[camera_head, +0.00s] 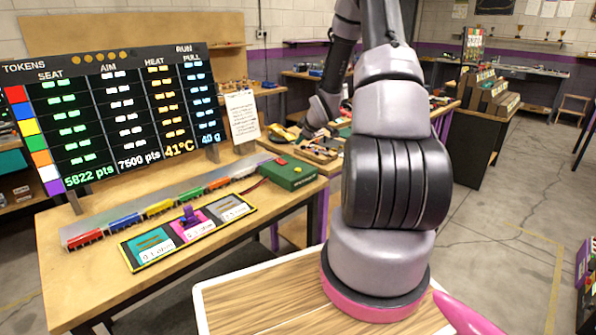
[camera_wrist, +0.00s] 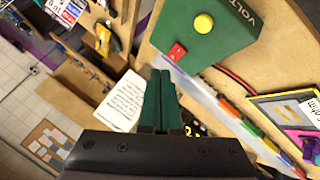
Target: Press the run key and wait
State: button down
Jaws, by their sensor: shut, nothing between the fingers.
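The green box (camera_head: 290,174) stands at the right end of the long track on the wooden table. It also shows in the wrist view (camera_wrist: 210,48), with a round yellow button (camera_wrist: 204,24) on top and a small red key (camera_wrist: 177,52) near its edge. I cannot read which of these is labelled run. My gripper (camera_wrist: 160,74) is shut and empty, its dark green fingers side by side, apart from the red key in the picture. In the head view my arm reaches behind the box, and the fingertips are hard to make out.
A track (camera_head: 150,213) carries a row of coloured cars. A yellow-edged mat (camera_head: 160,255) with three panels lies in front. A display board (camera_head: 110,115) and a paper sheet (camera_head: 242,118) stand behind. A tray (camera_head: 260,305) is at the front.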

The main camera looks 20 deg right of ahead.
aim_at(300, 171)
jog(key=shift+f, duration=0.1)
jog(key=shift+f, duration=4.3)
jog(key=shift+f, duration=0.1)
jog(key=shift+f, duration=0.3)
jog(key=shift+f, duration=0.45)
jog(key=shift+r, duration=0.85)
jog(key=shift+r, duration=2.5)
